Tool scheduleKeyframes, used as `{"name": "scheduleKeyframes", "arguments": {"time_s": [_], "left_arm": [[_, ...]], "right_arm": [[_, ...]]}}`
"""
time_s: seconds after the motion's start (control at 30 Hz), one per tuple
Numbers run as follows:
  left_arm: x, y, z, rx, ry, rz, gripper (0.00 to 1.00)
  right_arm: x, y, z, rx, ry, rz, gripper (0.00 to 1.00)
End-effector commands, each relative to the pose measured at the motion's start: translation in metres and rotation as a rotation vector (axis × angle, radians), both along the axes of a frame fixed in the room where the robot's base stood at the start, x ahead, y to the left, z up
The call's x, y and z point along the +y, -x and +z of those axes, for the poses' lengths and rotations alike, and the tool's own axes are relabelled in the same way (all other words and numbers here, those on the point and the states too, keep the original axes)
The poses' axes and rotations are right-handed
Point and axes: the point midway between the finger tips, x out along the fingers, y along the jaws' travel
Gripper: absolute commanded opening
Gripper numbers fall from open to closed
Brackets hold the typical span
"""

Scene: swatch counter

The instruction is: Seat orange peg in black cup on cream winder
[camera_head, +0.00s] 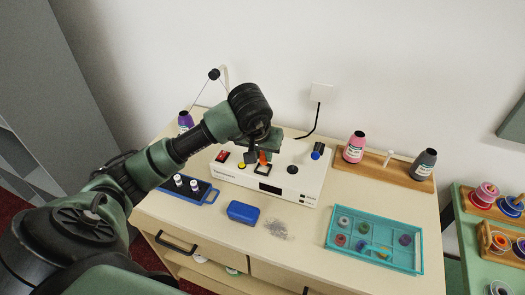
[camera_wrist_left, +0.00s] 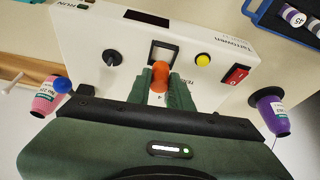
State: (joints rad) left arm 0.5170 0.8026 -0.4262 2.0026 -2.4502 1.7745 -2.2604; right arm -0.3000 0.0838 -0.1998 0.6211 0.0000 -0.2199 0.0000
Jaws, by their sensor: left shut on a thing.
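The cream winder (camera_head: 312,181) is a boxy machine at the back of the counter, also filling the upper part of the left wrist view (camera_wrist_left: 85,40). My left gripper (camera_head: 264,155) is over its top, shut on the orange peg (camera_head: 263,158). In the left wrist view the peg (camera_wrist_left: 160,76) sits between the green fingers (camera_wrist_left: 160,90). A black square-rimmed fitting (camera_wrist_left: 163,52), likely the black cup, lies right by the peg's end; it also shows in the head view (camera_head: 263,169). I cannot tell whether the peg touches or enters it. My right gripper is not in view.
The winder top carries a yellow button (camera_wrist_left: 203,60), a red switch (camera_wrist_left: 237,73), a black knob (camera_wrist_left: 113,58) and a blue-topped part (camera_head: 317,150). A blue box (camera_head: 243,212) and a teal tray (camera_head: 415,268) stand in front. Thread cones (camera_head: 354,147) stand at the right.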

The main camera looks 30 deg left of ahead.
Motion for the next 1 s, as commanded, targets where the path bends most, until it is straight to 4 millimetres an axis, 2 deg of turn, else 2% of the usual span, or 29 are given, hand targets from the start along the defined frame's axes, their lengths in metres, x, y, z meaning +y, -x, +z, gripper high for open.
{"name": "scheduleKeyframes", "arguments": {"time_s": [0.5, 0.8, 1.0], "left_arm": [[0.000, 0.000, -0.027, -0.001, -0.001, -0.001, 0.00], [0.000, 0.000, -0.030, -0.001, 0.000, 0.001, 0.00], [0.000, 0.000, -0.030, 0.000, 0.000, 0.001, 0.00]], "right_arm": [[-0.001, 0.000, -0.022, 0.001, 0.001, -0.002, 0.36], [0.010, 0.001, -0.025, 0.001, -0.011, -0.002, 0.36], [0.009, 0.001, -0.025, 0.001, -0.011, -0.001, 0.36]]}}
